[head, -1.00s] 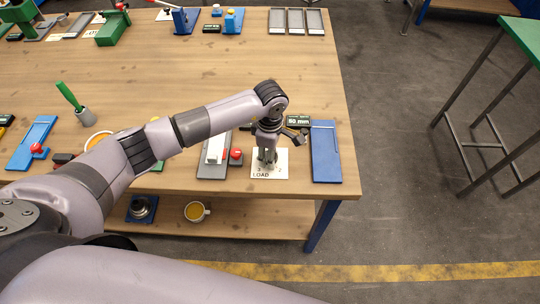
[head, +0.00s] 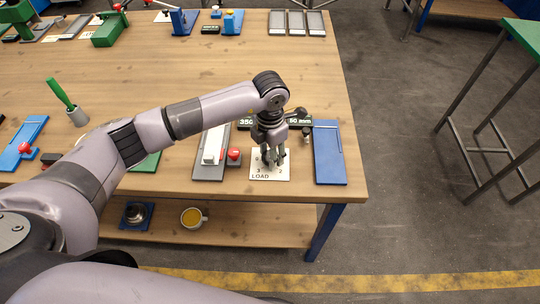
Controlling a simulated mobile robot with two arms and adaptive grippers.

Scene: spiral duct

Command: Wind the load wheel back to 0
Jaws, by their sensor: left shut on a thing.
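The white load plate (head: 270,173), marked LOAD with numbers, lies near the front right of the wooden table. My left gripper (head: 272,158) points down over the plate and is shut on the load wheel, which is mostly hidden by the fingers. The wheel's pointer and present setting cannot be read. My right gripper is not in view.
Left of the plate are a grey fixture (head: 210,160) and a red button (head: 234,155). A blue tray (head: 329,155) lies close on its right. Black displays (head: 297,121) stand behind the gripper. A cup (head: 193,217) stands on the lower shelf.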

